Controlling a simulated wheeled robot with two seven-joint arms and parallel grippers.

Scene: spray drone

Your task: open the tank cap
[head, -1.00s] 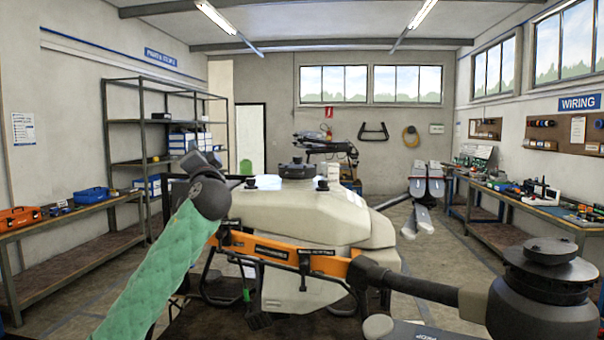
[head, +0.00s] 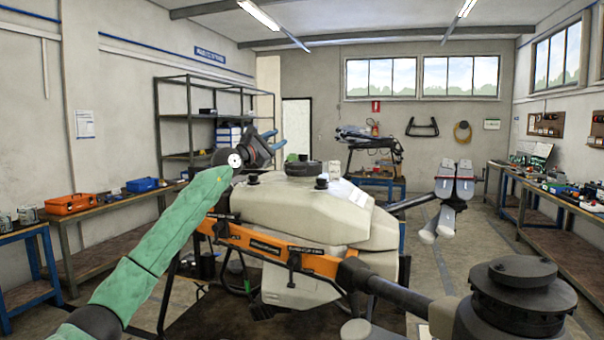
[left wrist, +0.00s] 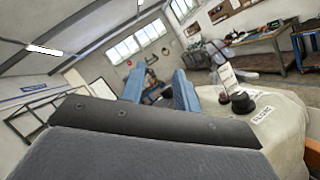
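The spray drone's pale tank (head: 300,210) fills the middle of the head view. A wide black tank cap (head: 303,167) sits on its top and looks closed. My left gripper (head: 274,139) is left of the cap and slightly above it, with its two blue fingers apart and nothing seen held. In the left wrist view, the gripper's blue fingers (left wrist: 159,88) are spread, with dark shapes beyond the gap that I cannot clearly identify. The pale tank top (left wrist: 275,118) shows at the right there. My right gripper is not in view.
Smaller black knobs (head: 322,182) stand on the tank top near the cap. The drone's orange frame bar (head: 262,246) and a black motor (head: 520,297) lie across the front. Workbenches line both sides, with an orange toolbox (head: 70,204) at left.

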